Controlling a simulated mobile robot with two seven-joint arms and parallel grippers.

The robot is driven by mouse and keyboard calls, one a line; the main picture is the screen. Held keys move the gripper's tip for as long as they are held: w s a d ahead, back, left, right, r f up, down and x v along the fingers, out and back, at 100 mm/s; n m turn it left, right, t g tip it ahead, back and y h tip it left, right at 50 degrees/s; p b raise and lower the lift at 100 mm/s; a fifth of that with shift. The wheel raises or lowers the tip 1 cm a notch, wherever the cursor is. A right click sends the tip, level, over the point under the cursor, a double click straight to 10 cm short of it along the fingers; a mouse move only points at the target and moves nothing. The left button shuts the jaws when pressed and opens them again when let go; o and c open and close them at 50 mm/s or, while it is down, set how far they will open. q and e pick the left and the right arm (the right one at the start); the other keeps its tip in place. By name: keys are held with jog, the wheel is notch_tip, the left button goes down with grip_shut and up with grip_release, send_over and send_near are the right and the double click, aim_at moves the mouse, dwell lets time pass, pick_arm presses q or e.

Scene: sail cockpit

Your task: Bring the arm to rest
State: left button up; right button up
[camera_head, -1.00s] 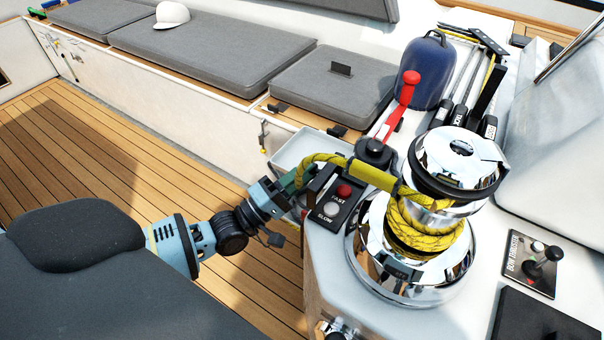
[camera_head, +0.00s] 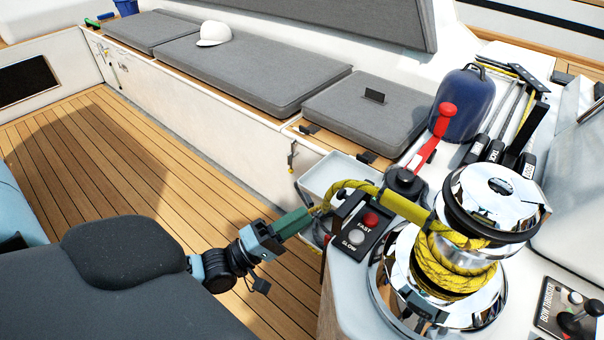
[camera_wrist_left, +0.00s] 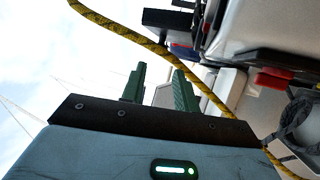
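My left gripper (camera_head: 309,213) is in the lower middle of the head view, left of the winch's button box. In the left wrist view its two green fingers (camera_wrist_left: 157,72) stand apart with nothing held between them. The yellow rope (camera_head: 353,186) comes off the winch (camera_head: 493,212) and its end hangs close to the fingertips in the head view. In the wrist view the rope (camera_wrist_left: 118,29) passes beyond the fingers; I cannot tell whether it touches them. My right gripper is not in view.
The button box (camera_head: 365,226) with red and white buttons stands right of my left gripper. A white tray (camera_head: 322,178) lies behind it. Open teak floor (camera_head: 120,160) lies to the left.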

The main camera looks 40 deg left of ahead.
pick_arm(q)
jog(key=s+d+f+m+g+y, duration=0.2)
jog(key=s+d+f+m+g, duration=0.15)
jog(key=s+f, duration=0.35)
jog(key=s+d+f+m+g+y, duration=0.1)
jog(key=s+d+f+m+g, duration=0.2)
jog(key=s+d+f, duration=0.35)
jog(key=s+a+f+m+g+y, duration=0.1)
jog(key=s+f+m+g+y, duration=0.25)
jog(key=s, duration=0.65)
jog(key=s+a+f+m+g+y, duration=0.15)
jog(key=s+f+g, duration=0.35)
jog(key=s, duration=0.5)
jog(key=w+r+t+p, duration=0.2)
jog(key=w+r+p, duration=0.1)
jog(key=r+p, duration=0.5)
jog(key=w+r+m+t+p, duration=0.1)
jog(key=w+r+p, duration=0.1)
jog(key=r+p, duration=0.6)
jog(key=shift+w+a+t, duration=0.25)
jog(key=shift+w+t, duration=0.15)
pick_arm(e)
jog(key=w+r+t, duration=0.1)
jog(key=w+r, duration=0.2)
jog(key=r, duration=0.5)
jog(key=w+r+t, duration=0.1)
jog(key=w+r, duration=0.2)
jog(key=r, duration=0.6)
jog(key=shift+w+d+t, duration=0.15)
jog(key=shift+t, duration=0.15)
